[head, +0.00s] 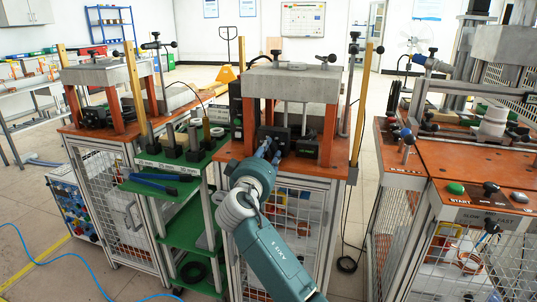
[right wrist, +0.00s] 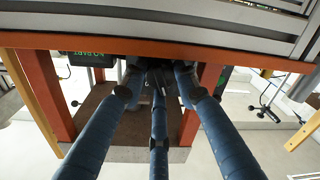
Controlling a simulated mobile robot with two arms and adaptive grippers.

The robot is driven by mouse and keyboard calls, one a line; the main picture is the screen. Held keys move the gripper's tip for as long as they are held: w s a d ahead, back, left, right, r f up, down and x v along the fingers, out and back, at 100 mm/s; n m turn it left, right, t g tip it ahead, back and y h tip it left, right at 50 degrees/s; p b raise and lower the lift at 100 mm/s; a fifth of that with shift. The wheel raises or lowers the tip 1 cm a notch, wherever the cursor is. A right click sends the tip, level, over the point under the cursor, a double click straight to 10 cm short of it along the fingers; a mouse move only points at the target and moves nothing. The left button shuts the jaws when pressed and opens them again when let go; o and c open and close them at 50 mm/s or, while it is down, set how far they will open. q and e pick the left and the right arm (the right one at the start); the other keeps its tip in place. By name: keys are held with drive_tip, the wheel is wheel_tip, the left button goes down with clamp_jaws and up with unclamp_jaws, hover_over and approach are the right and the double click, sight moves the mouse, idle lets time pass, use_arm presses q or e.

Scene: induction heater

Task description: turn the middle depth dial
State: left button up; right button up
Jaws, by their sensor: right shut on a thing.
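My right gripper (head: 270,150) reaches up to the middle station, under its grey press block (head: 292,84). In the right wrist view my gripper (right wrist: 158,74) has its blue fingers closed together around a small dark part, which appears to be the middle depth dial (right wrist: 157,84). The fingers hide most of the dial, so its markings and angle cannot be read. In the head view a dark housing (head: 273,138) sits right behind the fingertips. My left gripper is not in view.
Orange posts (head: 330,135) stand close on both sides of the work space. A green-lettered display (right wrist: 85,55) is beside the fingers. A green-shelved cart (head: 185,235) stands to the left. Another machine (head: 480,160) with buttons is at the right.

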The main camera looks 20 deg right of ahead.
drive_tip(key=o, duration=0.8)
drive_tip(key=shift+a+r, duration=0.15)
drive_tip(key=shift+r, duration=0.05)
drive_tip(key=shift+o, duration=0.2)
drive_tip(key=shift+f, duration=0.1)
drive_tip(key=v, duration=1.2)
drive_tip(key=shift+f, duration=0.15)
